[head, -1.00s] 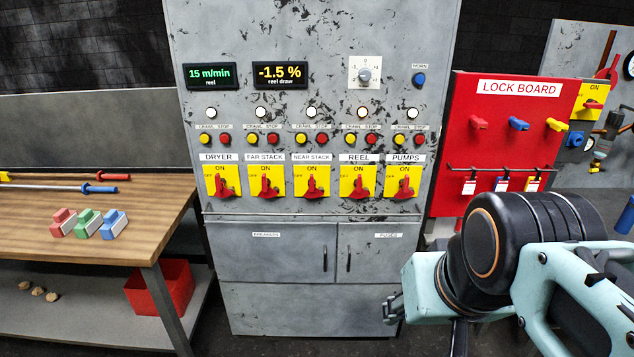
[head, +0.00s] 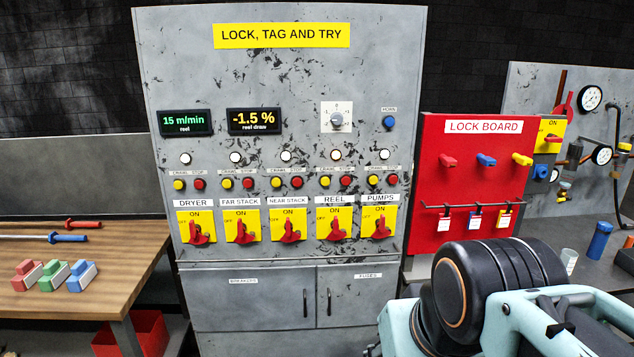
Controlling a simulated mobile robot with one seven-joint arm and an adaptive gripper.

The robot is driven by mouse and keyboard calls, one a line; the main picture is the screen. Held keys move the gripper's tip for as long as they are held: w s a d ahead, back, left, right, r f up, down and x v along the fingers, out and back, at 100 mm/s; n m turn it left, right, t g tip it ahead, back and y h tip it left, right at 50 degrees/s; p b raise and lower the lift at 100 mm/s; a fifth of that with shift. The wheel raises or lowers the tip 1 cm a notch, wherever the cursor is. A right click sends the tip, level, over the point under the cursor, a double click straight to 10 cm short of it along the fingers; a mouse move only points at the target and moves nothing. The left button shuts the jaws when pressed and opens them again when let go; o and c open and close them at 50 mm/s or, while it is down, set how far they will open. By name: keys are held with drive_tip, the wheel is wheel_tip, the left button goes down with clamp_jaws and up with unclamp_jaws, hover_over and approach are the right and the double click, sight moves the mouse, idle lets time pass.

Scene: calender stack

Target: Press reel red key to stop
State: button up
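The red stop key of the reel (head: 345,180) is a small round button on the grey cabinet, right of the yellow crawl key (head: 325,181). Both sit above the REEL label (head: 335,200) and below a white lamp (head: 336,155). The reel display (head: 185,122) reads 15 m/min in green. The reel switch (head: 337,228) is a red handle on a yellow plate marked ON and OFF. My arm is at the lower right, below and apart from the keys; my gripper's fingers are out of the picture.
Similar key pairs and switches line the cabinet for dryer, far stack, near stack and pumps. A dial (head: 337,119) and blue horn button (head: 389,122) sit above. A red lock board (head: 430,225) stands right, a wooden bench (head: 110,250) left. Space before the keys is clear.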

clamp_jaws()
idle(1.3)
